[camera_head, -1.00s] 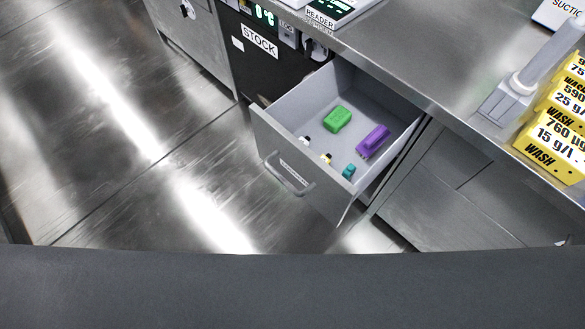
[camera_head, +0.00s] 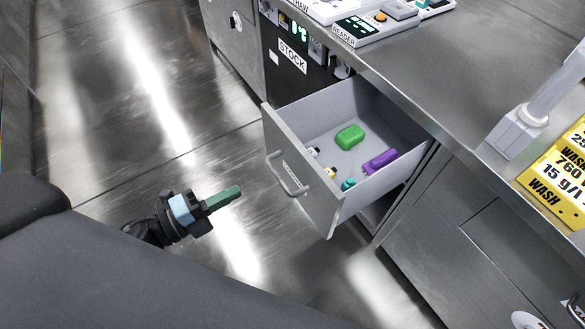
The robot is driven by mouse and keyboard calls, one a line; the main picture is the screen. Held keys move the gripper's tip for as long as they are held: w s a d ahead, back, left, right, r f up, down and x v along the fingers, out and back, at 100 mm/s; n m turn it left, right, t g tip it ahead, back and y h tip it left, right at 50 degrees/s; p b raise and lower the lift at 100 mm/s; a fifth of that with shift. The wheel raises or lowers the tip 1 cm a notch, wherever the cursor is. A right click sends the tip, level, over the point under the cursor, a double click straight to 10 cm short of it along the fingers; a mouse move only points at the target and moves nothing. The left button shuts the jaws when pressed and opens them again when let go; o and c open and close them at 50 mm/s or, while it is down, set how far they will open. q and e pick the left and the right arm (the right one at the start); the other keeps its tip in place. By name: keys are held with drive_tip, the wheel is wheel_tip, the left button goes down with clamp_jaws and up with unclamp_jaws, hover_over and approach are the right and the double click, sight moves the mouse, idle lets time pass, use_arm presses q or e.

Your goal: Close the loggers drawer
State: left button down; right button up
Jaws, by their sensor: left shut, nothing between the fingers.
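The loggers drawer (camera_head: 300,176) stands pulled out from the steel bench, its grey front with a bar handle (camera_head: 288,176) facing left. Inside lie a green block (camera_head: 350,136), a purple piece (camera_head: 380,161), a teal piece (camera_head: 348,184) and small vials by the front panel. The label on the front is too small to read. My left gripper (camera_head: 238,191) is shut and empty, in the air to the left of the drawer front, apart from the handle. My right gripper is not clearly in view.
The bench top (camera_head: 440,75) runs above the drawer, with a reader device (camera_head: 362,28) at the back and yellow wash boxes (camera_head: 560,170) at the right. A black stock unit (camera_head: 290,75) stands beyond the drawer. The floor left of the drawer is clear.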

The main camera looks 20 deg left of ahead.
sight(297, 160)
use_arm(q)
drive_tip(key=p+x, duration=0.1)
drive_tip(key=x, duration=1.2)
drive_tip(key=shift+w+d, duration=0.25)
drive_tip(key=shift+w, duration=0.05)
use_arm(e)
drive_tip(key=shift+s+a+r, duration=0.15)
drive_tip(key=shift+s+r, duration=0.05)
drive_tip(key=shift+r, duration=0.35)
drive_tip(key=shift+w, duration=0.1)
use_arm(q)
drive_tip(key=shift+w+d, duration=0.1)
